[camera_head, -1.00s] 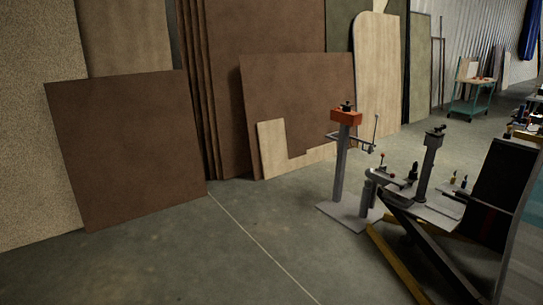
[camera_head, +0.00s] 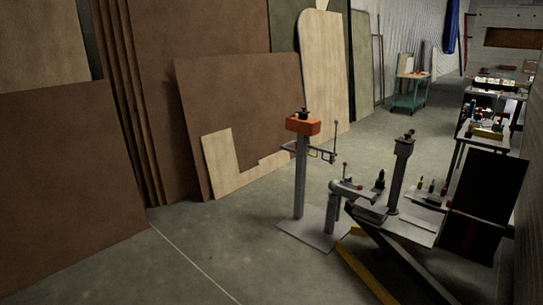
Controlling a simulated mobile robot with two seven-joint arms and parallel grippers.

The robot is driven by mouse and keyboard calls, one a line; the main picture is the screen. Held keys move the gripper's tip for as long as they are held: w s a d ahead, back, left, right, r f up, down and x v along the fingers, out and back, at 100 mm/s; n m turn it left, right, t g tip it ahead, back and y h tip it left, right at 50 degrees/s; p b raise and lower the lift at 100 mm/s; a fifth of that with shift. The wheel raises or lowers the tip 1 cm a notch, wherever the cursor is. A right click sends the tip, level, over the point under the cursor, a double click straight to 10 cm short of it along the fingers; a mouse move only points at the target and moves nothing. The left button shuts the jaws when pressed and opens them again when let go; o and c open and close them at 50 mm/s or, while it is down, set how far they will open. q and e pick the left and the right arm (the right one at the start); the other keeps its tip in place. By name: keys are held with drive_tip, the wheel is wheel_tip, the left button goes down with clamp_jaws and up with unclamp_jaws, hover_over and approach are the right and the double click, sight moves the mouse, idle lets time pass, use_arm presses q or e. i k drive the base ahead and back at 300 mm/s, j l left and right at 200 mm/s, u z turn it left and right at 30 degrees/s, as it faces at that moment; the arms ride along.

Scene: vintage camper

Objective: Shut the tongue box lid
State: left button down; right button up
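A dark upright panel (camera_head: 492,188) stands at the right, behind a grey metal top with small items on it. It may be the raised lid of the tongue box, but I cannot tell for certain. A darker face (camera_head: 468,236) shows below it; whether this is the box body is unclear. Neither of my grippers is in view.
A grey stand with an orange head (camera_head: 303,125) and a grey post (camera_head: 401,175) stand before the panel. Yellow and black slanted bars (camera_head: 367,270) reach the floor. Large boards lean on the left. The concrete floor (camera_head: 215,255) at front left is clear. A teal cart (camera_head: 408,92) stands far back.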

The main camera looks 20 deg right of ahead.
sight(490, 186)
drive_tip(key=i+j+z, duration=0.1)
drive_tip(key=i+z, duration=0.35)
drive_tip(key=i, duration=0.65)
drive_tip(key=i+u, duration=0.25)
drive_tip(key=u, duration=0.15)
drive_tip(key=i+l+u, duration=0.15)
drive_tip(key=u, duration=0.25)
drive_tip(key=i+u, duration=0.1)
drive_tip(key=u, duration=7.7)
